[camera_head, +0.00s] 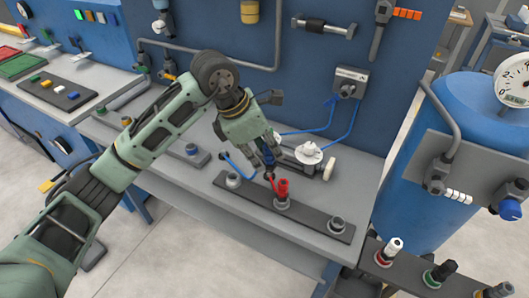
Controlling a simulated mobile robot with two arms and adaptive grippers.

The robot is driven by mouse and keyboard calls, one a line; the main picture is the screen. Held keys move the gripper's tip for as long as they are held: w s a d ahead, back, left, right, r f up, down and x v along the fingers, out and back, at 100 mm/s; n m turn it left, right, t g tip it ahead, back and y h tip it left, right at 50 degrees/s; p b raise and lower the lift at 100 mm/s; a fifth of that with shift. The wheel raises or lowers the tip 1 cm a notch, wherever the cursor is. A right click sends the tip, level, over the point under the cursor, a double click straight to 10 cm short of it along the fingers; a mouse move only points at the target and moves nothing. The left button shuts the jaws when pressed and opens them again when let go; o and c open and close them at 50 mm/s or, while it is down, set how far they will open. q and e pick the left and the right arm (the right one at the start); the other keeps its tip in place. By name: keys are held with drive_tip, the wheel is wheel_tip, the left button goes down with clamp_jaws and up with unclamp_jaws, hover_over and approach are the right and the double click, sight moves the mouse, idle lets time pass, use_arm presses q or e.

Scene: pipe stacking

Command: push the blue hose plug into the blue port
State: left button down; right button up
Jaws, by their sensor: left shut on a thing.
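My left gripper (268,163) reaches in from the left over the bench and is shut on a small dark blue piece, which looks like the blue hose plug and is mostly hidden by the fingers. A thin blue hose (343,122) runs down from a grey wall box and passes behind the gripper. A blue length of hose (235,164) also shows left of the fingers. Just below the fingers, a red plug (283,187) stands upright in the middle of a dark port bar (308,217). I cannot make out which port is blue. My right gripper is not in view.
Grey ports stand at the bar's left (233,180) and right (337,225). A white round valve part (308,153) is close right of the gripper. A blue tank (420,150) with a gauge stands at the right. The bench front (190,180) has some bare room.

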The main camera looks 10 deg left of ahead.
use_arm(q)
drive_tip(key=shift+w+a+r+p, duration=0.1)
drive_tip(key=shift+r+p, duration=0.65)
drive_tip(key=shift+r, duration=0.7)
drive_tip(key=shift+w+a+r+p, duration=0.1)
drive_tip(key=shift+r+p, duration=0.6)
drive_tip(key=shift+r, duration=0.75)
drive_tip(key=shift+r+p, duration=0.45)
drive_tip(key=shift+r, duration=0.5)
